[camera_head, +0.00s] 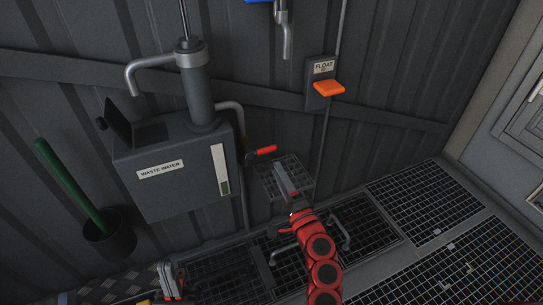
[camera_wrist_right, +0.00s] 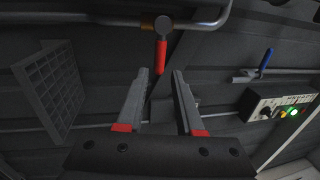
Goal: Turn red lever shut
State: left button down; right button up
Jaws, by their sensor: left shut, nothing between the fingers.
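The red lever (camera_head: 264,151) sticks out to the right of the thin pipe beside the grey waste water tank (camera_head: 165,190). In the right wrist view the red lever (camera_wrist_right: 161,55) hangs from a round grey hub and lies across the pipe. My right gripper (camera_head: 284,178) is just below and right of the lever, apart from it. In the wrist view my right gripper (camera_wrist_right: 160,76) is open and empty, with the lever's end beyond and between its fingertips. My left gripper (camera_head: 172,278) is low at the left, shut and empty, partly cut off by the frame.
A grey float box with an orange paddle (camera_head: 329,88) is on the wall at upper right. A green rod (camera_head: 72,182) stands in a dark bucket (camera_head: 108,238) at left. A wire grid (camera_head: 272,190) is behind my right gripper. A blue-handled lever (camera_wrist_right: 265,60) and control box (camera_wrist_right: 280,108) are at right.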

jog(key=v, duration=0.8)
jog(key=shift+s+d, duration=0.1)
